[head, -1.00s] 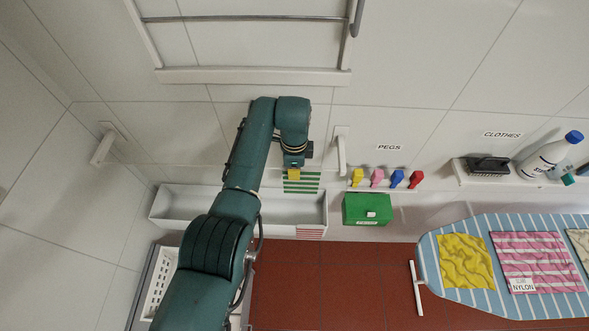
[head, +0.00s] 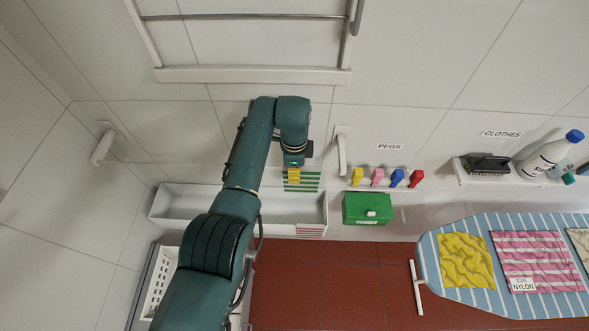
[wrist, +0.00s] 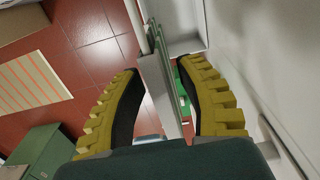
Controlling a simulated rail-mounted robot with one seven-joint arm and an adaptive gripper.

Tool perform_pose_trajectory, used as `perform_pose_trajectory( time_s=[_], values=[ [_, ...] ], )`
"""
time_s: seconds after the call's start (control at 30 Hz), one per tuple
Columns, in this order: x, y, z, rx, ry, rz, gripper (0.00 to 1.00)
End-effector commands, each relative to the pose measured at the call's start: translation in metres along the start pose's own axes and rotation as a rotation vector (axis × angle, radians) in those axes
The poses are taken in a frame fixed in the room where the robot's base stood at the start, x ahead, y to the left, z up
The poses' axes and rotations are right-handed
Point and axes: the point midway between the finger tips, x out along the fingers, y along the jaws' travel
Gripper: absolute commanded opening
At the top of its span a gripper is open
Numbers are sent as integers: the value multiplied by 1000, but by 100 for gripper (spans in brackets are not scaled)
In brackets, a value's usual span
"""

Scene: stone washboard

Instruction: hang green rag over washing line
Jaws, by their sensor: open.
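The green-and-white striped rag (head: 309,181) hangs in front of the wall above the white trough, beside and partly behind my gripper (head: 293,177). The washing line is a very thin line between two white wall brackets, the left one (head: 103,145) and the right one (head: 341,150); it is hardly visible. In the wrist view, my gripper's (wrist: 165,105) yellow ribbed fingers stand apart, with green parts of the rag (wrist: 186,92) showing between them, nearer the right finger. Whether the rag touches a finger or lies over the line is unclear.
The white trough (head: 190,205) runs below the rag. A green box (head: 367,208) stands to its right, under several coloured pegs (head: 377,177). An ironing board (head: 440,235) bears a yellow cloth (head: 466,262) and a pink striped cloth (head: 533,256). A metal rack (head: 250,75) is above.

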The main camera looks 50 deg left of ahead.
Motion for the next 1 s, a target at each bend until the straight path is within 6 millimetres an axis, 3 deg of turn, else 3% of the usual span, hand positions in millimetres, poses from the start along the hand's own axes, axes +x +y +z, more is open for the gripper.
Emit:
perform_pose_trajectory(
  time_s=[0.17,0.4,0.6,1.0],
  values=[
    [-19,-1,0,0,1,-4,37],
    [-78,-1,0,0,1,-5,37],
    [-113,0,0,0,0,-1,37],
    [-120,0,0,0,0,-1,37]
  ],
)
